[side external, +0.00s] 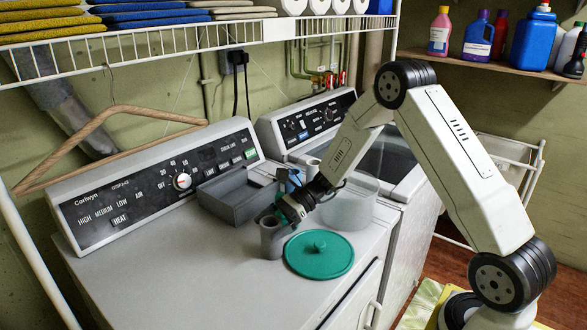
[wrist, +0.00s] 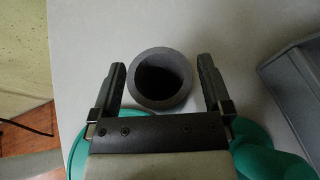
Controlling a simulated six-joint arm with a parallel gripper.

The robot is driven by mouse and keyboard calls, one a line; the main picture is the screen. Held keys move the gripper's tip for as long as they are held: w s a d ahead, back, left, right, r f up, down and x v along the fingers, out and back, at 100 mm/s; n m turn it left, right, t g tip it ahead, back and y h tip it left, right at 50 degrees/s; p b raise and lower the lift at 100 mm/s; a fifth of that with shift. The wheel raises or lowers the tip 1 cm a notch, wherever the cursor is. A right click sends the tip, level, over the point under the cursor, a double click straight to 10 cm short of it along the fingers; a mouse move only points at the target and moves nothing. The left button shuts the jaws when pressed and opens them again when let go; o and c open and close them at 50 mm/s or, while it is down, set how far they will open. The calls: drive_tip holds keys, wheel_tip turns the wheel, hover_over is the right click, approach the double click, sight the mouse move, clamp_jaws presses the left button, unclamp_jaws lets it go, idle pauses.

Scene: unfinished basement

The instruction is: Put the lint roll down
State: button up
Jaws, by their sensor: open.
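The lint roll (side external: 271,240) is a grey hollow cylinder standing upright on the white dryer top, near its front. In the wrist view I look down into its dark open end (wrist: 141,88). My gripper (side external: 281,214) is low over the dryer top at the roll. In the wrist view its fingers (wrist: 161,66) are spread, one on each side of the roll. A gap shows on both sides, so neither finger appears to press on it. The roll's lower part is hidden in the wrist view.
A green round lid (side external: 319,254) lies close right of the roll. A grey open bin (side external: 236,198) sits behind it, and a clear tub (side external: 349,205) stands behind my gripper. A wooden hanger (side external: 110,112) hangs at left. The dryer top (side external: 190,265) is bare at front left.

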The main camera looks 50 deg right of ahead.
idle(0.4)
drive_tip(key=c, duration=1.3)
drive_tip(key=shift+r, duration=0.1)
drive_tip(key=shift+r, duration=0.7)
drive_tip(key=s+r, duration=1.1)
drive_tip(key=s, duration=0.3)
drive_tip(key=shift+a+r, duration=0.15)
